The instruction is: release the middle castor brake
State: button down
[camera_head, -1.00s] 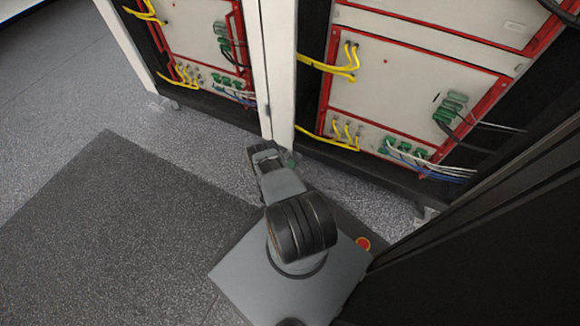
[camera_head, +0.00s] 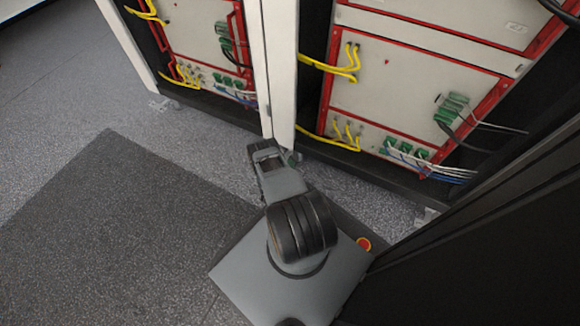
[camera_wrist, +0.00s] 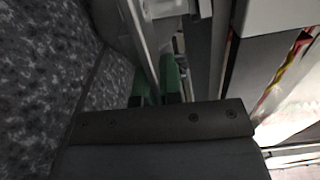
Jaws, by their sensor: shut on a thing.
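My gripper (camera_wrist: 157,82) shows in the wrist view as two green-tipped fingers close together, shut on a thin pale grey strip (camera_wrist: 141,35) that runs up from between them. The strip appears to be the brake lever of the middle castor. A pale bracket-like part (camera_wrist: 165,8) lies at its top, cut by the frame edge. In the head view my gripper (camera_head: 291,158) is low at the foot of the white middle post (camera_head: 279,75). The middle castor itself is hidden there behind my arm and gripper.
Rack cabinets with red-framed panels (camera_head: 405,95) and yellow cables stand behind the arm. Other castors show at the left (camera_head: 168,104) and right (camera_head: 425,215). A dark cabinet (camera_head: 480,250) is close on the right. The floor to the left, with a dark mat (camera_head: 110,220), is clear.

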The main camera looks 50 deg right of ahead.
jog(key=n, duration=0.1)
jog(key=r+n, duration=0.1)
jog(key=n, duration=0.1)
jog(key=shift+r, duration=0.1)
jog(key=c, duration=1.3)
grip_release()
